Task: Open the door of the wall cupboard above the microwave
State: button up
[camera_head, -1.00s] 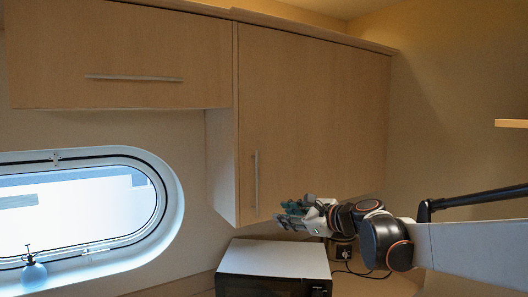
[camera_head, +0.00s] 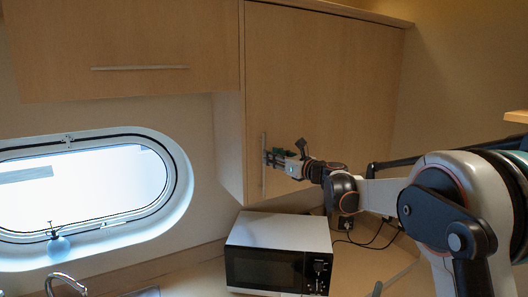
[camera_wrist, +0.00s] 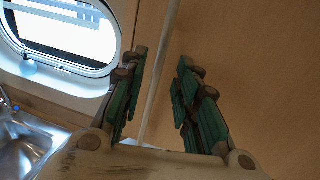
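The wall cupboard door (camera_head: 325,85) is a large light-wood panel and looks shut. Its thin upright metal handle (camera_head: 263,150) is near the door's left edge, low down. The microwave (camera_head: 276,235) stands on the counter below. In the head view my gripper (camera_head: 268,157) is at the handle, coming from the right. In the wrist view my gripper (camera_wrist: 162,60) is open, with green-padded fingers on either side of the handle (camera_wrist: 158,85). The bar runs between the fingers with a gap on the right; I cannot tell whether the left finger touches it.
Another cupboard with a horizontal handle (camera_head: 140,68) is at upper left. A tap (camera_head: 66,282) shows at lower left. A shelf edge (camera_head: 516,117) juts in at far right.

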jog(key=shift+p+x, duration=0.45)
jog(key=shift+x, duration=2.35)
jog(key=shift+s, duration=0.1)
jog(key=shift+c, duration=0.3)
grip_shut()
